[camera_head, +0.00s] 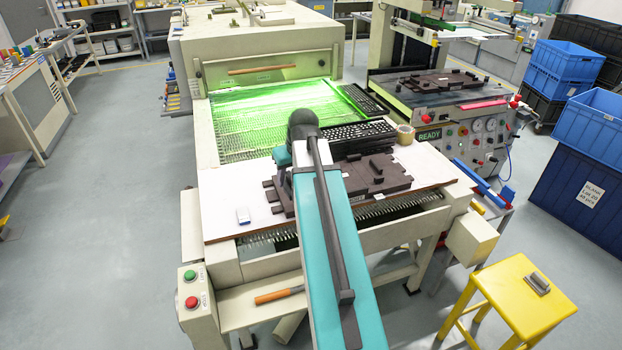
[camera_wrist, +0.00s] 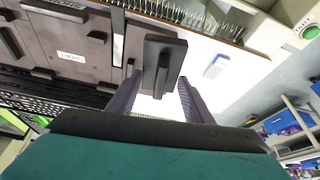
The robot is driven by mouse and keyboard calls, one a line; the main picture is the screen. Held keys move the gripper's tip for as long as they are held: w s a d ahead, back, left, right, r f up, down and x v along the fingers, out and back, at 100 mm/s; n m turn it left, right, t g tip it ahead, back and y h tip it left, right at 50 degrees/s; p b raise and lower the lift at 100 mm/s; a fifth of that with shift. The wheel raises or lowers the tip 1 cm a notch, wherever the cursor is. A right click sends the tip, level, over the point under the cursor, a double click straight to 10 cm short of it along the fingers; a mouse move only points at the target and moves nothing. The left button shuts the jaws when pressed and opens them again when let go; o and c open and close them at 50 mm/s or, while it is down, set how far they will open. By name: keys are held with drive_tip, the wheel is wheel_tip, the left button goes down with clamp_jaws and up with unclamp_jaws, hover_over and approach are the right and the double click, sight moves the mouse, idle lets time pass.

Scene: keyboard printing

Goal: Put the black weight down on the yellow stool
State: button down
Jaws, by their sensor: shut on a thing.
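The black weight (camera_wrist: 165,62), a dark flat plate with a raised bar, shows in the wrist view between the fingertips of my gripper (camera_wrist: 160,95). My gripper is shut on it. The weight's lower part lies between the fingers. In the head view my arm hides the gripper, and I cannot make out the held weight there. The yellow stool (camera_head: 508,298) stands on the floor at the lower right of the head view, well apart from my arm. A small dark grey block (camera_head: 537,283) lies on its seat, near the right side.
A white board (camera_head: 228,190) carries a dark brown fixture (camera_head: 385,178), black keyboards (camera_head: 358,131), a tape roll (camera_head: 405,134) and a small white-blue item (camera_head: 243,215). A machine control box (camera_head: 472,239) juts out near the stool. Blue crates (camera_head: 600,125) stand right. The stool's left seat is clear.

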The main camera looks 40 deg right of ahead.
drive_tip(key=w+a+r+n, duration=0.1)
drive_tip(key=w+a+r, duration=0.3)
drive_tip(key=a, duration=1.2)
drive_tip(key=w+a+r+n+y, duration=0.1)
drive_tip(key=w+a+r, duration=0.3)
drive_tip(key=a, duration=1.3)
drive_tip(key=shift+a+n, duration=0.25)
drive_tip(key=shift+n, duration=0.15)
drive_tip(key=shift+s, duration=0.1)
